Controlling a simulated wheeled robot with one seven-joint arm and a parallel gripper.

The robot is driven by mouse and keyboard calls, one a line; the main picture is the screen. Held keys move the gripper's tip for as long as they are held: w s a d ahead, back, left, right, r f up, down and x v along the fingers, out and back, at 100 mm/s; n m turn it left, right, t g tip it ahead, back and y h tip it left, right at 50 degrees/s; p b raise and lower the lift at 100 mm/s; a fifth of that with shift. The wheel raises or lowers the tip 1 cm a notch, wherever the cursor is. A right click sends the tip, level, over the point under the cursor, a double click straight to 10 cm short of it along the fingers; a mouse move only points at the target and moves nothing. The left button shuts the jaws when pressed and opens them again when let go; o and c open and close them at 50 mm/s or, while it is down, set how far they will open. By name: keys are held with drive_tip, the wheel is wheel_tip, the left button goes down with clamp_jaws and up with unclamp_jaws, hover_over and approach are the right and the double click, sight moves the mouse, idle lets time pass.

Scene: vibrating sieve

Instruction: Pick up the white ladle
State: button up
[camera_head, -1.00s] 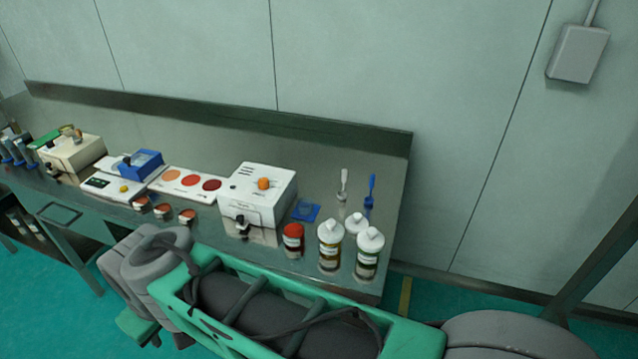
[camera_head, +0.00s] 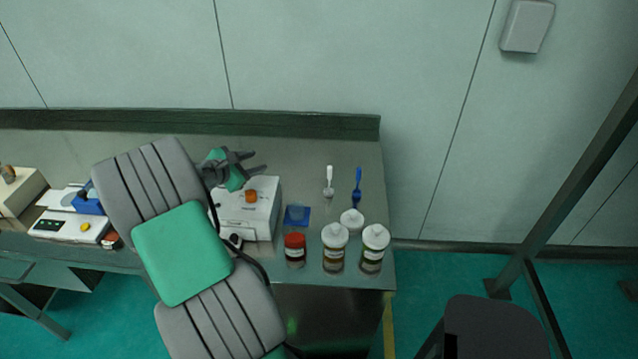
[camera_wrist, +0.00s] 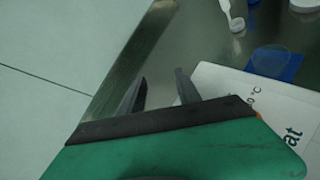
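The white ladle (camera_head: 329,181) stands out on the steel bench to the right of the white box, its handle pointing toward the wall. In the wrist view the lower part of the white ladle (camera_wrist: 234,17) shows at the top edge. My gripper (camera_head: 262,162) is above the back of the white box, left of the ladle and apart from it. Its two fingers are spread with nothing between them; they also show in the wrist view (camera_wrist: 160,88).
A blue ladle (camera_head: 357,188) lies just right of the white one. A blue dish (camera_head: 297,215), a red-capped jar (camera_head: 295,250), two white-capped bottles (camera_head: 334,250) and a small white-lidded container (camera_head: 351,222) stand nearer. The white box (camera_head: 250,218) sits under my gripper.

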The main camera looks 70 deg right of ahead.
drive_tip(key=s+d+f+g+p, duration=0.1)
drive_tip(key=s+d+f, duration=0.1)
drive_tip(key=s, duration=0.5)
drive_tip(key=s+d+f+n+g+y+p, duration=0.1)
drive_tip(key=s+d+f, duration=0.1)
drive_tip(key=s+d, duration=0.2)
drive_tip(key=s+d+f+n+g+p, duration=0.1)
drive_tip(key=s+d, duration=0.3)
drive_tip(key=s, duration=0.6)
drive_tip(key=shift+s+d+f+g, duration=0.1)
drive_tip(key=shift+s+f+g, duration=0.25)
drive_tip(key=shift+f+g, duration=0.2)
drive_tip(key=shift+r, duration=0.1)
clamp_jaws()
